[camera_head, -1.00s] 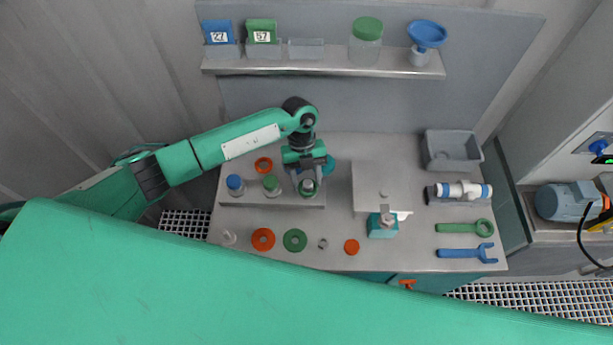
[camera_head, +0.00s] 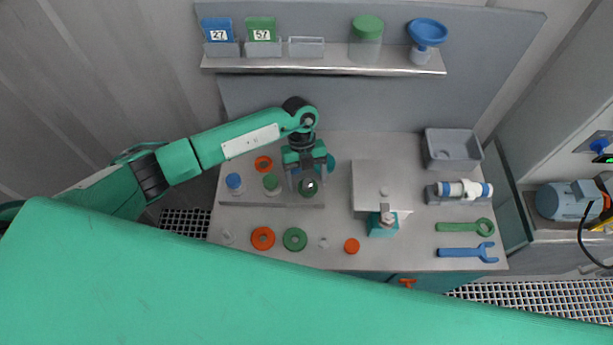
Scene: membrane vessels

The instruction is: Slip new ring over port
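My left gripper (camera_head: 307,181) points down over the right-hand position of a grey rack (camera_head: 243,200) on the bench. Its fingers straddle a small pale top above a dark green round piece (camera_head: 307,190); I cannot tell whether they touch it. A blue-topped vessel (camera_head: 234,182) and a green-topped vessel (camera_head: 271,183) stand upright in the same rack. In front of it lie an orange ring (camera_head: 263,238), a green ring (camera_head: 295,239) and a small pale ring (camera_head: 323,242). Which one is the new ring is unclear. My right gripper is not in view.
A teal block with a grey top (camera_head: 384,226) stands before a pale box (camera_head: 372,177). Right are a grey bin (camera_head: 453,150), a white cylinder (camera_head: 463,189), a green wrench (camera_head: 465,227) and a blue wrench (camera_head: 464,253). A shelf (camera_head: 390,66) is behind.

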